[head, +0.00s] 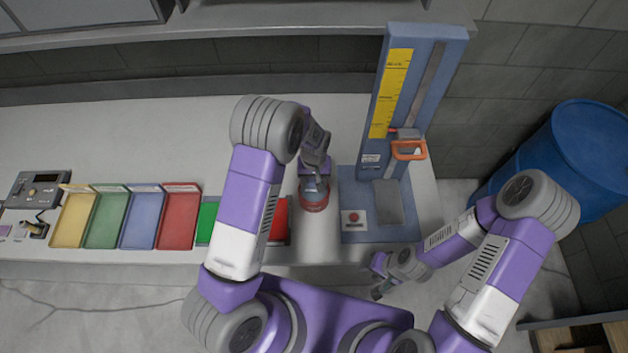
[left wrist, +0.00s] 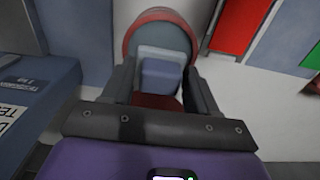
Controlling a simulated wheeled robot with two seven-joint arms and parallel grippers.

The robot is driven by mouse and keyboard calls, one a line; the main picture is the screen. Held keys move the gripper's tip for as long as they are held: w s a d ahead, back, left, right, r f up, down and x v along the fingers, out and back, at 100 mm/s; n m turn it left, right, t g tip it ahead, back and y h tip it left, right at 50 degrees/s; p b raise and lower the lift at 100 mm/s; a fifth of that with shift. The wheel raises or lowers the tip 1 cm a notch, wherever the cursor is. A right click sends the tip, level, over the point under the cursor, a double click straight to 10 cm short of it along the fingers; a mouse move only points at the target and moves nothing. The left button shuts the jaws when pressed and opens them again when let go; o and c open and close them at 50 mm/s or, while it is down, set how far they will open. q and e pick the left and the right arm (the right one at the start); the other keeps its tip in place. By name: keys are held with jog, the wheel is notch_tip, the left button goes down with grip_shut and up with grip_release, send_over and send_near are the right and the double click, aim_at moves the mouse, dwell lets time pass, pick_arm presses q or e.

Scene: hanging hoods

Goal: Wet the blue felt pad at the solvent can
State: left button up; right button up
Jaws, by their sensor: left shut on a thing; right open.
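The solvent can (head: 314,206) looks like a short round red can near the front of the bench; its red rim and grey top also show in the left wrist view (left wrist: 160,14). My left gripper (head: 314,186) points down at the can. It is shut on a blue block, which I take for the blue felt pad (left wrist: 161,78). The pad sits between the fingers, over the can's top in the left wrist view. I cannot tell whether the pad touches the can. My right gripper (head: 379,284) is open and empty in front of the bench.
Yellow (head: 74,218), green (head: 106,218), blue (head: 142,218) and red (head: 178,218) trays stand left of the can. A red panel (left wrist: 238,25) lies close beside it. A blue stand (head: 375,225) with an orange handle (head: 408,150) is just right. A blue barrel (head: 590,150) stands far right.

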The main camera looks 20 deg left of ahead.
aim_at(314, 180)
pick_arm(q)
jog(key=shift+r+p, duration=1.1)
jog(key=shift+r, duration=1)
jog(key=shift+f, duration=0.1)
